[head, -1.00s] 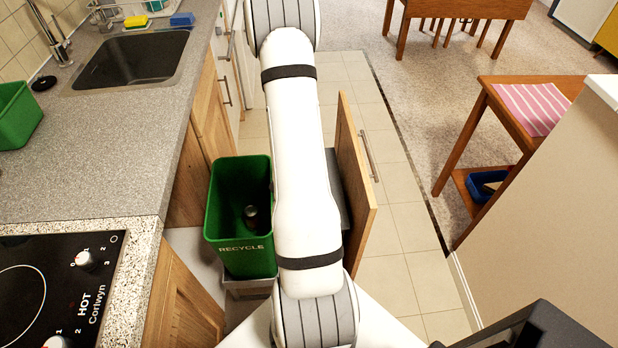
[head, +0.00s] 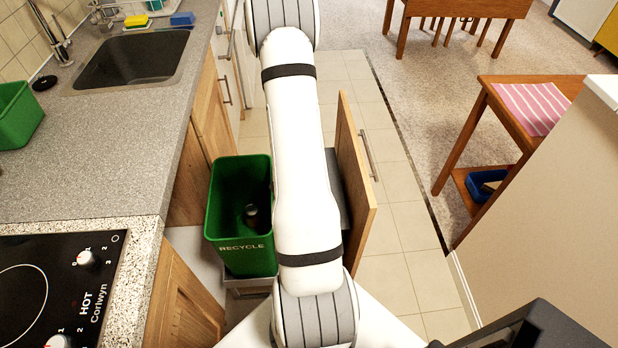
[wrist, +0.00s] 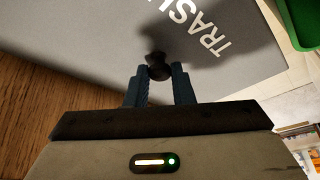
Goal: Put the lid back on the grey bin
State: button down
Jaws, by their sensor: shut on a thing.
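In the wrist view, my gripper (wrist: 158,88) has its two blue fingers closed around a dark round knob (wrist: 158,66). A flat grey surface with white "TRASH" lettering, which looks like the lid (wrist: 90,40), lies under the knob. Whether it rests on the bin or hangs just above it I cannot tell. In the head view, a strip of dark grey (head: 341,190), the grey bin or its lid, shows between my arm and the open wooden door. My arm hides most of it, and my gripper is out of sight there.
The green recycle bin (head: 240,252) stands open left of my arm, with a can (head: 251,210) inside. The wooden door (head: 358,190) stands close on the right. The counter and hob (head: 60,280) border the left. Tiled floor is free beyond the door.

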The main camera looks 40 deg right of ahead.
jog(key=c, duration=0.7)
grip_release()
jog(key=shift+r+p, duration=3.55)
jog(key=shift+p, duration=0.45)
jog(key=shift+c, duration=0.2)
grip_shut()
jog(key=shift+f, duration=0.25)
